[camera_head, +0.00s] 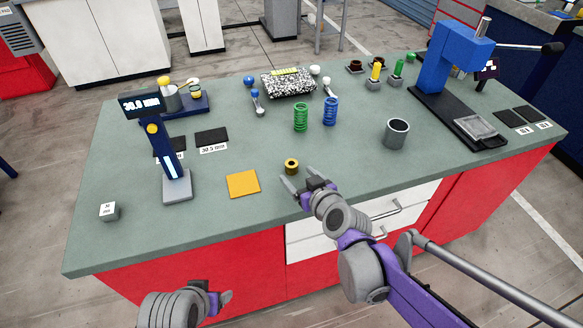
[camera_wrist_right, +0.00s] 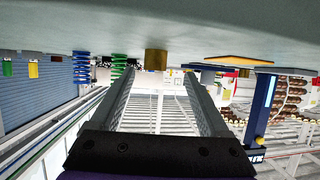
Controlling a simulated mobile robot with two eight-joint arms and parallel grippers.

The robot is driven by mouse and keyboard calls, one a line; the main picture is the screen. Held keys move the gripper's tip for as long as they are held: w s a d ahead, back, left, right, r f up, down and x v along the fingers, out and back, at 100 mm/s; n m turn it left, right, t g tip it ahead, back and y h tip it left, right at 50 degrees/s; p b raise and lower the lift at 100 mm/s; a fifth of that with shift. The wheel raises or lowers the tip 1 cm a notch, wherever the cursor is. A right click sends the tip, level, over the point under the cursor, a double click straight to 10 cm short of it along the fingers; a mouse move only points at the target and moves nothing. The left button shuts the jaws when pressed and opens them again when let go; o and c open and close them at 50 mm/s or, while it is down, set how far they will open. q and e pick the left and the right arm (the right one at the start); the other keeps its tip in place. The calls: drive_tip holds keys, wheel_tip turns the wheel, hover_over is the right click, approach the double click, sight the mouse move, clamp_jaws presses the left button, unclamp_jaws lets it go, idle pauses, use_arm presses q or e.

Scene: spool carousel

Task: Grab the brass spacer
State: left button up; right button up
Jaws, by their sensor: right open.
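The brass spacer (camera_head: 291,166), a short gold ring with a dark hole, stands on the green-grey bench top (camera_head: 240,215) near its front edge. My right gripper (camera_head: 303,184) is open and empty, low over the front edge, just in front of the spacer. In the right wrist view, which is upside down, the spacer (camera_wrist_right: 156,60) appears ahead between the two spread fingers (camera_wrist_right: 158,78); I see no contact. My left gripper (camera_head: 212,295) is at the bottom, in front of the bench and away from the spacer; its jaw opening is unclear.
An orange square pad (camera_head: 243,184) lies left of the spacer. A blue gauge stand (camera_head: 172,165) is farther left. Green (camera_head: 301,117) and blue (camera_head: 330,111) springs stand behind the spacer. A grey cup (camera_head: 396,133) and a blue press (camera_head: 450,65) are to the right.

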sight(294, 169)
drive_tip(key=shift+d+x, duration=0.15)
drive_tip(key=shift+x, duration=1.2)
drive_tip(key=shift+d+x, duration=0.15)
drive_tip(key=shift+x, duration=1.2)
drive_tip(key=shift+w, duration=0.15)
clamp_jaws()
